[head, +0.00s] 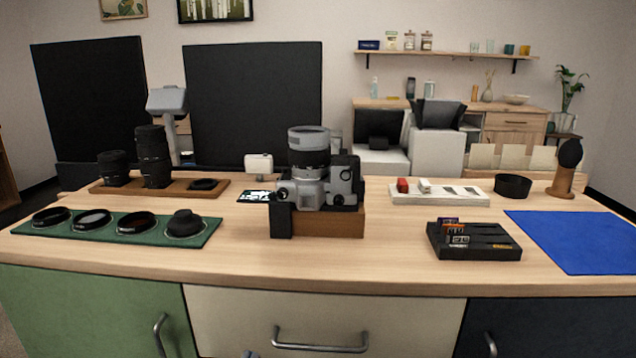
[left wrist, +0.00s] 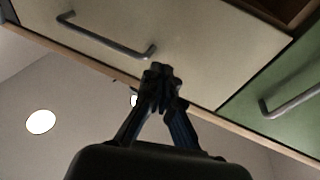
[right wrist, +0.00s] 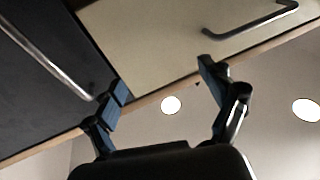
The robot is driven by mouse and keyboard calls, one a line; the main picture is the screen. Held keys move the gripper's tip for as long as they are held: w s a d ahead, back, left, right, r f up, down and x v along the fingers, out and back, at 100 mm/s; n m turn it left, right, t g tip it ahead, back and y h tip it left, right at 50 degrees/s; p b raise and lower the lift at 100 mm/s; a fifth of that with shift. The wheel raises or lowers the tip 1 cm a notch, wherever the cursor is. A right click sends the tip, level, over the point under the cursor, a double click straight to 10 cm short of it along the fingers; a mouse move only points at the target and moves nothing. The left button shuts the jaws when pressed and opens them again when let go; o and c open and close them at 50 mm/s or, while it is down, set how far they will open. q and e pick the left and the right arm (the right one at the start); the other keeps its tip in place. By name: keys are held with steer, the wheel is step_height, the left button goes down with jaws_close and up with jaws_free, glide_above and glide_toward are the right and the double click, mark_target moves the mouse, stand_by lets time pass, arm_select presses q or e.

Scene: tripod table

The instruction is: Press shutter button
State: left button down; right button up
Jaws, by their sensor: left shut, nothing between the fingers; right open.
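A grey and black camera (head: 312,186) with a large lens pointing up sits on a wooden block (head: 335,222) in the middle of the table. The shutter button is too small to make out. My left gripper (left wrist: 160,72) is shut and empty in the left wrist view, in front of the cream drawer front. My right gripper (right wrist: 168,75) is open and empty in the right wrist view, near the drawer fronts. Both grippers are below the table top and apart from the camera; neither is clearly visible in the head view.
A green mat (head: 118,229) with several round filters lies at the left, with a wooden lens tray (head: 160,188) behind it. A black battery box (head: 473,241) and a blue cloth (head: 580,241) are at the right. Drawer handles (head: 320,347) protrude in front. Table space before the camera is clear.

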jaws_close()
stand_by(1.3)
